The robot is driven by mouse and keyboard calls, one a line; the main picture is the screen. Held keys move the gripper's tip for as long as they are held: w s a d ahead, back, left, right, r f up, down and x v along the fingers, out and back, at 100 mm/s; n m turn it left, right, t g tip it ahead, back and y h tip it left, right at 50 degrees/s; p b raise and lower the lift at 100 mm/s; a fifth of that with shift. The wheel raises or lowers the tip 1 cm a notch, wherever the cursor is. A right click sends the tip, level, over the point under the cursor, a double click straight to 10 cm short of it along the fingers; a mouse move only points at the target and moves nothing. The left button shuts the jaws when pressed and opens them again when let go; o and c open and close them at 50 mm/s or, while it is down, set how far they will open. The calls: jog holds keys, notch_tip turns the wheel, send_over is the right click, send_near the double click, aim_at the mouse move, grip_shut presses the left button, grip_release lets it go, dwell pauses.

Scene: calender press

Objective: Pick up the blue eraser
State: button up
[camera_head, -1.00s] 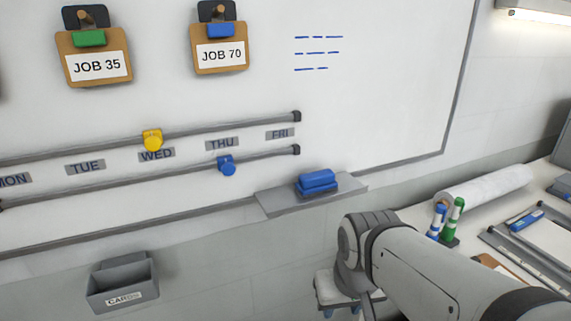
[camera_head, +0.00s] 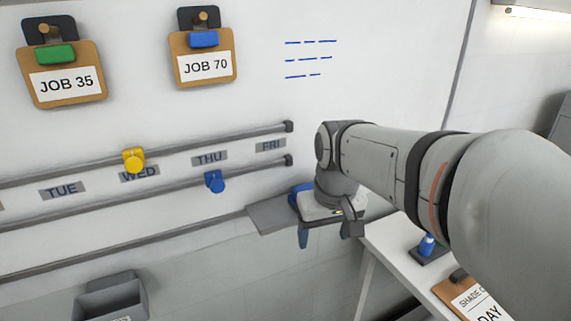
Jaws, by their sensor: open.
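The blue eraser (camera_head: 299,188) lies on the grey ledge (camera_head: 262,217) at the bottom of the whiteboard. Only its left part shows; my gripper hides the rest. My gripper (camera_head: 325,236) is in front of the eraser and overlaps it in the picture. I cannot tell how far the fingers are from the eraser.
Yellow (camera_head: 133,160) and blue (camera_head: 214,181) sliders sit on two rails left of the ledge. A grey card bin (camera_head: 112,298) is at the lower left. A white table (camera_head: 392,258) with a marker holder (camera_head: 428,250) and clipboard (camera_head: 478,302) stands at the lower right.

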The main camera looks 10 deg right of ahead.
aim_at(311, 185)
jog(key=o, duration=0.7)
jog(key=w+r+p, duration=0.1)
jog(key=w+r, duration=0.2)
jog(key=w, duration=0.1)
jog(key=w+r+n+p, duration=0.1)
jog(key=w+r, duration=0.2)
jog(key=w, duration=0.1)
jog(key=w+r+n+p, duration=0.1)
jog(key=w+r, duration=0.2)
jog(key=w, duration=0.1)
jog(key=shift+a+r+g, duration=0.1)
jog(key=shift+r+g, duration=0.25)
jog(key=shift+g, duration=0.05)
jog(key=shift+c, duration=0.2)
jog(key=shift+f, duration=0.2)
jog(key=shift+w+f+p, duration=0.2)
jog(key=shift+f+p, duration=0.2)
jog(key=shift+f, duration=1.4)
jog(key=shift+w+f+p, duration=0.15)
jog(key=shift+f+p, duration=0.25)
jog(key=shift+f, duration=1.35)
